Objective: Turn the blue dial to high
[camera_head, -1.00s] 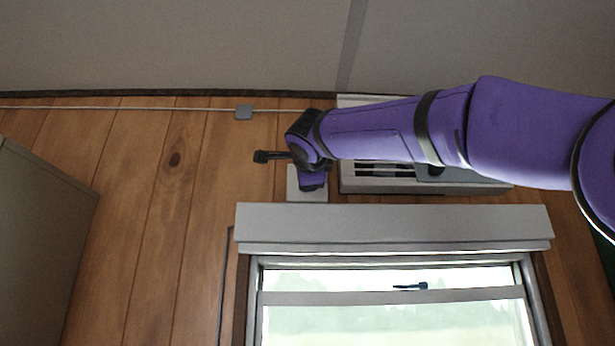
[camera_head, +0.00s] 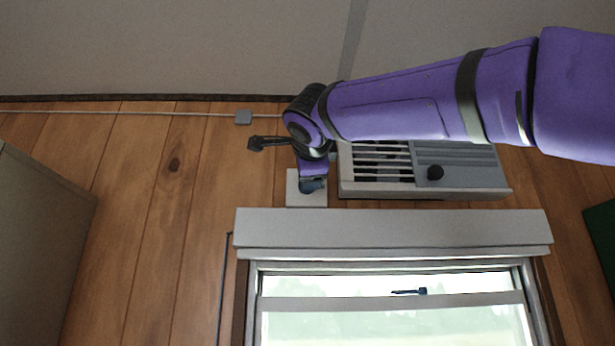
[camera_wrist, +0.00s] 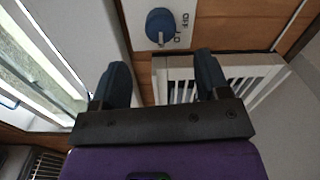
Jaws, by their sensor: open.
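The blue dial (camera_wrist: 160,25) sits on a white plate (camera_wrist: 181,32) on the wall, at the top of the wrist view. A pale pointer mark on the dial faces the bottom of that picture. Small lettering is beside it, partly legible as "OFF". My gripper (camera_wrist: 160,78) is open and empty, its two dark blue fingers wide apart, with the dial beyond the gap and apart from them. In the head view my gripper (camera_head: 312,184) is in front of the plate (camera_head: 292,198), and I cannot clearly tell dial from fingertips there.
A white slatted vent (camera_head: 365,190) with a grey panel and black knob is right of the plate. A window (camera_head: 390,320) under a pale box (camera_head: 390,228) lies below. A dark lever (camera_head: 265,143) shows left of my wrist. Bare wooden wall is at left.

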